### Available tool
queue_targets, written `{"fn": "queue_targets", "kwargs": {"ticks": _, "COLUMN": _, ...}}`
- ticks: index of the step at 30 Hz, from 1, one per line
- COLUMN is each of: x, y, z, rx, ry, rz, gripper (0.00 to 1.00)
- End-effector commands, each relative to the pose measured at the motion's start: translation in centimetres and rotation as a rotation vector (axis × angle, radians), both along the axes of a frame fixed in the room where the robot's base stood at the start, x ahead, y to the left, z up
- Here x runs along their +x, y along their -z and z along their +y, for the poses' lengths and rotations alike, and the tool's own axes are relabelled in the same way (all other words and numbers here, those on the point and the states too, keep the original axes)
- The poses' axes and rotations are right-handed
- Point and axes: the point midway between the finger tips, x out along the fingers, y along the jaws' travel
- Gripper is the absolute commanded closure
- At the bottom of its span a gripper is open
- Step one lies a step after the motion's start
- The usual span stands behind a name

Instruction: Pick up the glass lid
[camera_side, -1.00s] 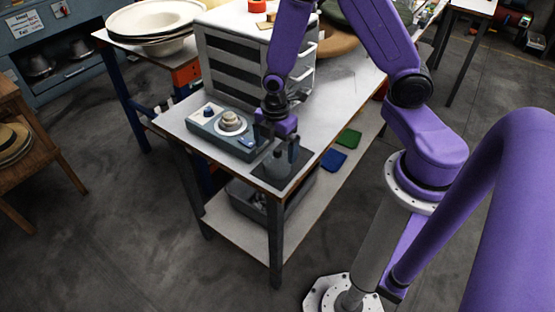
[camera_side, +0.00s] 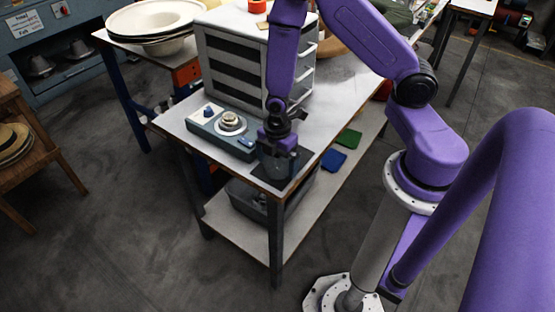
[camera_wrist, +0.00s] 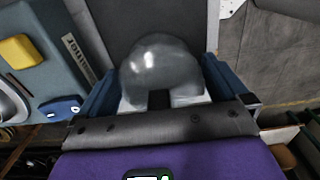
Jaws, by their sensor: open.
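The glass lid (camera_wrist: 160,60) is a clear, shiny dome in the wrist view, between the two blue fingers of my gripper (camera_wrist: 158,92). Its near part is partly hidden by my gripper. In the side view my gripper (camera_side: 276,165) is low over the dark mat (camera_side: 301,168) at the table's near corner and mostly hides the lid. The jaws are open, with one finger on each side of the lid. I cannot tell whether either finger touches it.
A blue-grey device (camera_side: 205,125) with a round metal plate (camera_side: 230,123) stands just left of my gripper. A drawer cabinet (camera_side: 230,65) stands behind. The table edge is close on the near side. A grey bin (camera_side: 246,196) sits on the lower shelf.

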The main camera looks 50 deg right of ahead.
Motion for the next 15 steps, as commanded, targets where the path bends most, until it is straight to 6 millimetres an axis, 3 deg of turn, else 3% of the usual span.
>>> {"fn": "queue_targets", "kwargs": {"ticks": 1, "x": -0.01, "y": -0.01, "z": 0.0, "rx": 0.0, "ry": 0.0, "rz": 0.0, "gripper": 0.1}}
{"fn": "queue_targets", "kwargs": {"ticks": 3, "x": -0.01, "y": -0.01, "z": 0.0, "rx": 0.0, "ry": 0.0, "rz": 0.0, "gripper": 0.33}}
{"fn": "queue_targets", "kwargs": {"ticks": 4, "x": -0.01, "y": -0.02, "z": 0.0, "rx": 0.0, "ry": 0.0, "rz": 0.0, "gripper": 0.39}}
{"fn": "queue_targets", "kwargs": {"ticks": 15, "x": 0.01, "y": -0.23, "z": 0.01, "rx": 0.0, "ry": -0.001, "rz": 0.0, "gripper": 0.39}}
